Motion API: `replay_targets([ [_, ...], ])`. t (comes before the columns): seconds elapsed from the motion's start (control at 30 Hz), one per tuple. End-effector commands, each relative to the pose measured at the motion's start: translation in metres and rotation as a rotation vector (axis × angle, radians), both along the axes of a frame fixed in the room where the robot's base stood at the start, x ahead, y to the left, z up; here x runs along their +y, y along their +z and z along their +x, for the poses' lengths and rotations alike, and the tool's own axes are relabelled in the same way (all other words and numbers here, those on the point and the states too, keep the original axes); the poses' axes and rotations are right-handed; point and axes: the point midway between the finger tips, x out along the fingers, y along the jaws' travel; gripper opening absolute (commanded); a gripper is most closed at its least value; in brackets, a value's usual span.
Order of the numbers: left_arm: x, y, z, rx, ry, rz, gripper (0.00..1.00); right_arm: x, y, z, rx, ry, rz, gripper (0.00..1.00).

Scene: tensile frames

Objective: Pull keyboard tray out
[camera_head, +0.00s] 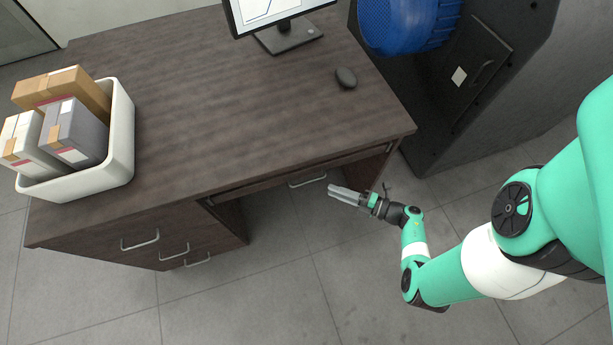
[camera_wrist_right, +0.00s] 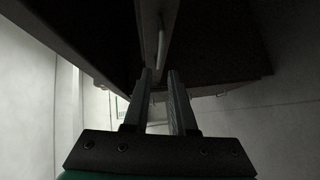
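The keyboard tray (camera_head: 262,182) is a dark wood strip under the front edge of the desk (camera_head: 250,100), and it appears pushed in. Its silver bar handle (camera_head: 307,181) is on the front; in the right wrist view a pale bar, the handle (camera_wrist_right: 161,38), shows beyond the fingertips. My right gripper (camera_head: 331,191) is just to the right of the handle in the head view, apart from it. In the wrist view its two fingers (camera_wrist_right: 160,74) are spread with an empty gap. My left gripper is not in view.
A white bin (camera_head: 122,150) with boxes stands on the desk's left; a monitor (camera_head: 285,35) and mouse (camera_head: 346,77) are at the back and right. Drawers with handles (camera_head: 140,241) are at lower left. A black cabinet (camera_head: 440,130) stands right. Floor before the tray is clear.

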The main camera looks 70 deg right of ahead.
Motion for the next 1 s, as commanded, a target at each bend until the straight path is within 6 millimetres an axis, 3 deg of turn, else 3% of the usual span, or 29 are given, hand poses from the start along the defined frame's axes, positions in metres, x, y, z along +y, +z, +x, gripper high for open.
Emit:
replay_targets([
  [0.53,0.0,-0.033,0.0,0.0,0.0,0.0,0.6,-0.008,-0.014,0.087,-0.002,0.005,0.0,0.25],
  [0.9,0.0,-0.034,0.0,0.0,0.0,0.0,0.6,-0.01,-0.013,0.096,0.0,-0.001,0.002,0.25],
  [0.93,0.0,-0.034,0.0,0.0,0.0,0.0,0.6,-0.01,-0.013,0.096,0.0,-0.001,0.002,0.23],
  [1.0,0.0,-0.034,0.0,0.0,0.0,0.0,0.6,-0.01,-0.013,0.096,0.0,-0.001,0.002,0.1],
])
